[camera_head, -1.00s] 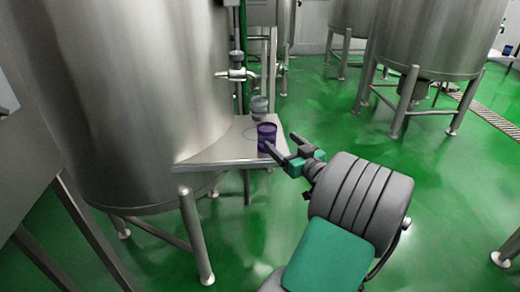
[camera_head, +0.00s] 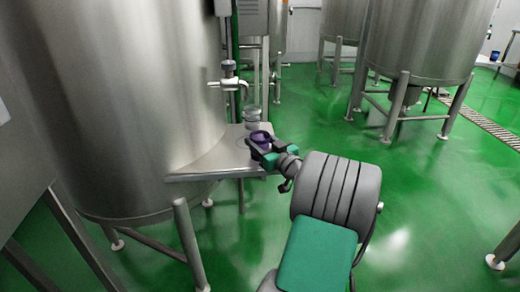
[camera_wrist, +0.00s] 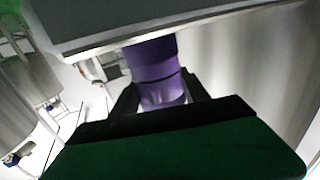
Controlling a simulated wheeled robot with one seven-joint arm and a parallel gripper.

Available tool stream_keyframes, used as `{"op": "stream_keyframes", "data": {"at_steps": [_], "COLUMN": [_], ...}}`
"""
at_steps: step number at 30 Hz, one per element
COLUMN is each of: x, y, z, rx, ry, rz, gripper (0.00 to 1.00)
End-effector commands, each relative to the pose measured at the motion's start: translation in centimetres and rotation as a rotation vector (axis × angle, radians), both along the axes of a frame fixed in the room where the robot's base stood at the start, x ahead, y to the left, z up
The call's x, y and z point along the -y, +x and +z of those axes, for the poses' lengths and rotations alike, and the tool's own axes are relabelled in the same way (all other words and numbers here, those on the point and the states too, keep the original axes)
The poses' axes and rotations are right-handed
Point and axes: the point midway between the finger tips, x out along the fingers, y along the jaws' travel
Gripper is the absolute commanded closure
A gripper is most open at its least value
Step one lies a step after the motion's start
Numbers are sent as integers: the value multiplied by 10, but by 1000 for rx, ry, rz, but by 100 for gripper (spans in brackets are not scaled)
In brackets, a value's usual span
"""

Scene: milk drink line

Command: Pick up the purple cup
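The purple cup (camera_head: 261,139) stands upright on the steel shelf (camera_head: 210,164) beside the large tank. My gripper (camera_head: 262,147) reaches in from the right, with one dark finger on each side of the cup. In the wrist view the purple cup (camera_wrist: 156,68) shows between the two fingers of my gripper (camera_wrist: 160,88), its far end cut off by the shelf edge (camera_wrist: 100,49). The fingers lie close along its sides; whether both press on it cannot be told.
A grey container (camera_head: 252,115) stands on the shelf just behind the cup. A tap (camera_head: 229,84) sticks out from the big steel tank (camera_head: 130,100) above the shelf. Open green floor (camera_head: 330,140) lies to the right; other tanks stand behind.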

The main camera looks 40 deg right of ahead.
Motion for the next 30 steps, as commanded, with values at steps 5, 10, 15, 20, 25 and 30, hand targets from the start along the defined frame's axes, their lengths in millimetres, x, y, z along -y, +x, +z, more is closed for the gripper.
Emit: {"op": "stream_keyframes", "data": {"at_steps": [5, 10, 15, 20, 25, 30], "x": [0, 0, 0, 0, 0, 1], "y": [0, 0, 0, 0, 0, -9], "z": [0, 0, 0, 1, 13, 45], "rx": [0, -1, 0, 0, 0, 1], "ry": [0, 0, 0, 0, -2, -5], "rz": [0, 0, 0, 0, 0, -3], "gripper": [64, 78, 86, 86, 86, 86]}}
